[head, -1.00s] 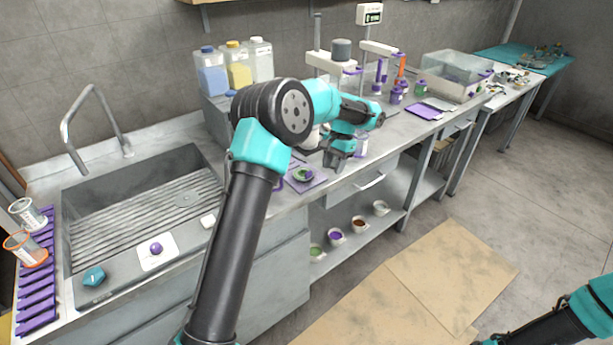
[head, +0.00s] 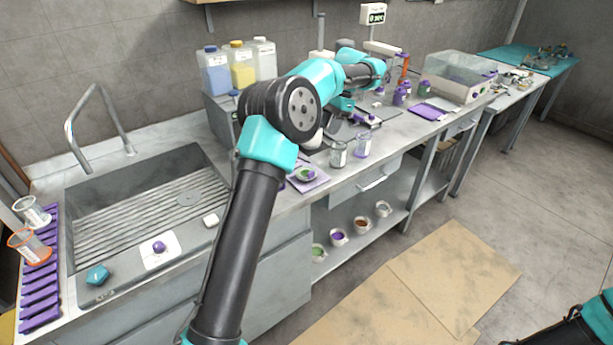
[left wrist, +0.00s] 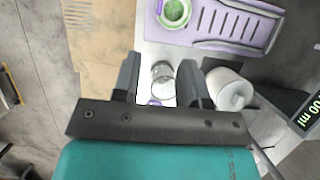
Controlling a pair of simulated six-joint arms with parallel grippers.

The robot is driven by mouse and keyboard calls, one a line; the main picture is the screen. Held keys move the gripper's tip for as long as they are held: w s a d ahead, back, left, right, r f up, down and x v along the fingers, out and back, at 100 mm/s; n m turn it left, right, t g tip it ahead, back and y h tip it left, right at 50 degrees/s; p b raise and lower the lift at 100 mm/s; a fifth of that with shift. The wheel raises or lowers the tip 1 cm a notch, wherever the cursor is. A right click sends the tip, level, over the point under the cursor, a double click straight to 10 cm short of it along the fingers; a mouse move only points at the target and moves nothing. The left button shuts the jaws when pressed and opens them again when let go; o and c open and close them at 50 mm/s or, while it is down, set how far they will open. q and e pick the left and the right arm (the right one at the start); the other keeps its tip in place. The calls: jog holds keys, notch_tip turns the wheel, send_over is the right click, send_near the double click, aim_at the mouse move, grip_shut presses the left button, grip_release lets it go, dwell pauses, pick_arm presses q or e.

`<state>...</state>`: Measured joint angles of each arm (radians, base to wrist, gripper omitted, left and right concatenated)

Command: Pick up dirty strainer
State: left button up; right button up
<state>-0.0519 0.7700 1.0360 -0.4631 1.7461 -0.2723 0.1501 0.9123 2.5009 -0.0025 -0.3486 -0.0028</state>
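I cannot tell with certainty which item is the dirty strainer. A small round dish with green contents (head: 306,175) sits on a purple mat near the counter's front edge. My left gripper (head: 358,116) is over the counter by the dispensing stand, farther back than this dish. In the left wrist view its two fingers (left wrist: 160,84) are apart. A clear round vessel with a pale inside (left wrist: 162,72) shows between and beyond them, with no visible contact. A green round item (left wrist: 174,12) lies on a purple slotted tray in that view. My right gripper is outside the picture.
Two clear jars (head: 338,155) stand at the counter's front. A white cylinder (left wrist: 229,88) is beside the left fingers. A sink (head: 150,205) is at left, with clear orange-rimmed containers (head: 29,246) beside it. Bottles (head: 238,66) stand behind.

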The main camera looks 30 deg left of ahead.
pick_arm(q)
send_over(311, 172)
jog(key=w, duration=0.2)
jog(key=f, duration=0.6)
jog(key=d+f, duration=0.1)
jog(key=f, duration=0.3)
jog(key=shift+w, duration=0.1)
jog(key=shift+x, duration=2.55)
grip_shut()
